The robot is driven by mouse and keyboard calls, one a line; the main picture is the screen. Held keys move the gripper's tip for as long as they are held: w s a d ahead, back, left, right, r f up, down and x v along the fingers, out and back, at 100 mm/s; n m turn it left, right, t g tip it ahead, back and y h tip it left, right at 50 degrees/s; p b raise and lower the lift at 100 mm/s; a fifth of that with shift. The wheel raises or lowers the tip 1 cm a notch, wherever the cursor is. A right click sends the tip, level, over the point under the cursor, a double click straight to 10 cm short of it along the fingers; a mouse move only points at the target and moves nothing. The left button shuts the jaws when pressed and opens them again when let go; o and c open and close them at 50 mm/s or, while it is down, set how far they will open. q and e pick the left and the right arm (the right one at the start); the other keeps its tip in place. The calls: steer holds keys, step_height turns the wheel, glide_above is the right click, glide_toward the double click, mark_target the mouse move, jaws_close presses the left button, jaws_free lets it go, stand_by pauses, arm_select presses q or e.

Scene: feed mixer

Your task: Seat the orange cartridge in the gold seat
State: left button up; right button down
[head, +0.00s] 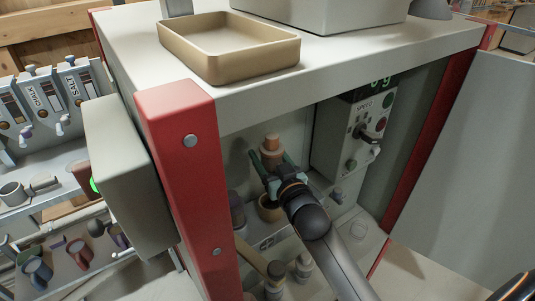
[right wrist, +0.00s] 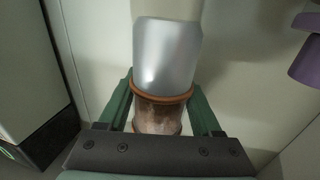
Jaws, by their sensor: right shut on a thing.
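The orange cartridge (head: 271,146) is upright inside the open bay of the machine, with its orange top showing. My right gripper (head: 272,165) has green fingers shut on its sides. In the right wrist view the green fingers flank the cartridge's brown section (right wrist: 160,117), which has an orange ring and a grey translucent section beyond. The gold seat (head: 268,211) is a round cup low in the bay, just below the gripper and partly hidden by it. The cartridge's lower end is hidden, so I cannot tell whether it touches the seat. My left gripper is not in view.
A red post (head: 190,185) and grey box (head: 122,175) stand left of the bay. A control panel (head: 355,135) with a knob is to its right. A tan tray (head: 235,65) rests on the top. Small containers stand on the bay floor. A purple part (right wrist: 306,62) is near the right wrist.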

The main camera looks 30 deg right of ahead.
steer(key=shift+f+b, duration=1.45)
steer(key=shift+f, duration=1)
steer(key=shift+f+b, duration=0.25)
steer(key=shift+b, duration=0.15)
steer(key=shift+f, duration=0.2)
arm_select(q)
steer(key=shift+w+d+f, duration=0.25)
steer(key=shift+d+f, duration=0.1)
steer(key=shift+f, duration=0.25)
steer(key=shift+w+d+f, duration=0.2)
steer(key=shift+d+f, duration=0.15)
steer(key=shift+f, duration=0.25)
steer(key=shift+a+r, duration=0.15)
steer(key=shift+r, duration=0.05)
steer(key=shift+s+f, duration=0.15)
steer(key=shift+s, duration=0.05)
steer(key=shift+p, duration=0.3)
